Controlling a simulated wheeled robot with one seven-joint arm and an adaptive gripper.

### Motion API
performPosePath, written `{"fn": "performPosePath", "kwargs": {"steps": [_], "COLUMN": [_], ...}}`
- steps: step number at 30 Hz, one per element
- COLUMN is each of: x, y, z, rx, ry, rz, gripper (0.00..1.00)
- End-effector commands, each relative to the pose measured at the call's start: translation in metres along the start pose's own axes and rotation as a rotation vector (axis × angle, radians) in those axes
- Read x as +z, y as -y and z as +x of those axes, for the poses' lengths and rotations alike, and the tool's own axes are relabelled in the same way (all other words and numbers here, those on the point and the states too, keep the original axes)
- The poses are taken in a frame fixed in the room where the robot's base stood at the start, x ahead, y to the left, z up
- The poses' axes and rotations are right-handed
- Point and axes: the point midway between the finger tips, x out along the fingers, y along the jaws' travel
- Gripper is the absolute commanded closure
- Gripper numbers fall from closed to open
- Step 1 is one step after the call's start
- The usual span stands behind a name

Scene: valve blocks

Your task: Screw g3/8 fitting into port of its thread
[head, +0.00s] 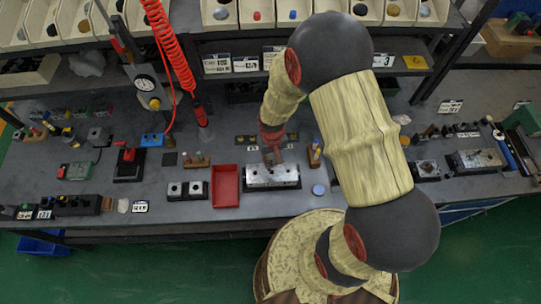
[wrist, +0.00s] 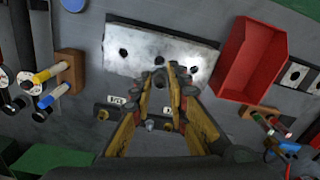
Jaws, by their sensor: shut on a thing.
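The silver valve block (head: 262,176) lies on the grey bench below my gripper (head: 271,158) in the head view. In the wrist view the block (wrist: 140,62) shows several dark round ports in its top face. My gripper (wrist: 165,82) reaches over the block's near edge, its fingers closed in to a narrow gap around a small dark metal piece, likely the g3/8 fitting. The fingertips hide most of that piece and the face under it. I cannot tell whether the piece touches a port.
Wooden racks with coloured-handled tools (wrist: 67,72) flank the block. Small labelled seats (wrist: 117,101) lie behind it. A blue round cap (head: 318,189) sits to its right.

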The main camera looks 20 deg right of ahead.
Motion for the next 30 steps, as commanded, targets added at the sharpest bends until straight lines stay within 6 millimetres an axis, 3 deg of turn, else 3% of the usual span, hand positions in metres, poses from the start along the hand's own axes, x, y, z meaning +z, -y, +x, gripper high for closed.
{"fn": "performPosePath", "kwargs": {"steps": [14, 30], "x": [-0.004, -0.004], "y": [0.0, 0.0], "z": [0.001, 0.042], "rx": [-0.001, -0.001], "ry": [0.0, 0.0], "rz": [0.002, 0.002], "gripper": [1.0, 1.0]}}
